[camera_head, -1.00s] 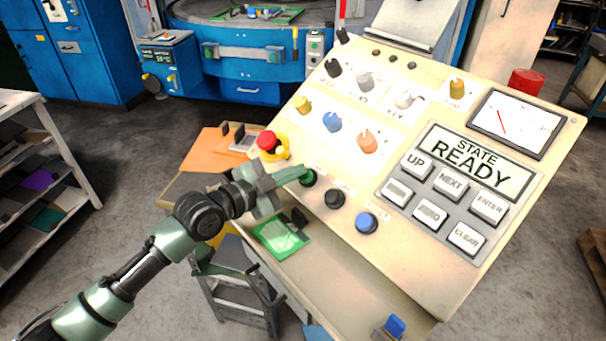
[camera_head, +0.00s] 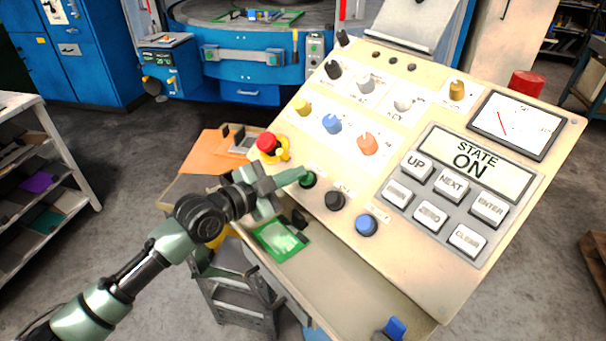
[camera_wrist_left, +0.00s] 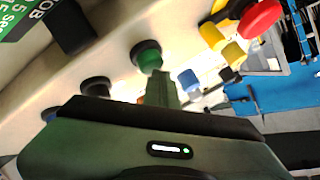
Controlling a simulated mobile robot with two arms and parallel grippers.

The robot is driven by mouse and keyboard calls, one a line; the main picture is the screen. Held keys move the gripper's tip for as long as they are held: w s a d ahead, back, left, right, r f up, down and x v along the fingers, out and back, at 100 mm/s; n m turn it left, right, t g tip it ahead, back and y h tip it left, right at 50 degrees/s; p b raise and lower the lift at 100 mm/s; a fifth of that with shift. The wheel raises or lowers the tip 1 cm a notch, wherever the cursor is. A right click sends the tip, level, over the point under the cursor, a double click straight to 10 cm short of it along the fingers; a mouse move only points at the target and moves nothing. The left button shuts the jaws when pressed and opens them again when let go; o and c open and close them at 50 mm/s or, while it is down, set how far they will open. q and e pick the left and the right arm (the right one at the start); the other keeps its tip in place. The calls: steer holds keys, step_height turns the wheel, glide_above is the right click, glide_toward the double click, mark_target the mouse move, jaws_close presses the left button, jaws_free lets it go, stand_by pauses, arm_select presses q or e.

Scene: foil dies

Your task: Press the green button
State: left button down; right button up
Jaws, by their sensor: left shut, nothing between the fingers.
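The green button (camera_head: 309,180) sits on the sloped beige control panel (camera_head: 300,228), left of a black button (camera_head: 335,200) and a blue button (camera_head: 367,224). My left gripper (camera_head: 303,175) is shut and empty, its fingertips at the green button; I cannot tell whether they touch it. In the left wrist view the green button (camera_wrist_left: 147,56) stands just beyond the fingertips (camera_wrist_left: 161,78). The panel's display (camera_head: 474,161) reads "STATE ON". My right gripper is not in view.
A red emergency button (camera_head: 267,142) on a yellow base is close above my left gripper. Coloured knobs (camera_head: 332,122) cover the panel's upper part. A green card (camera_head: 281,240) lies on the ledge below. A grey step stool (camera_head: 236,290) stands beneath.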

arm_select(q)
steer(key=shift+s+a+r+p, duration=0.25)
steer(key=shift+a+r+p, duration=0.05)
steer(key=shift+r, duration=0.2)
steer(key=r+p, duration=0.1)
steer(key=s+a+r+p, duration=0.1)
steer(key=a+r+p, duration=0.1)
steer(key=r, duration=0.1)
steer(key=shift+s+a+r, duration=0.1)
steer(key=shift+s+a, duration=0.05)
steer(key=shift+s, duration=0.2)
stand_by(0.8)
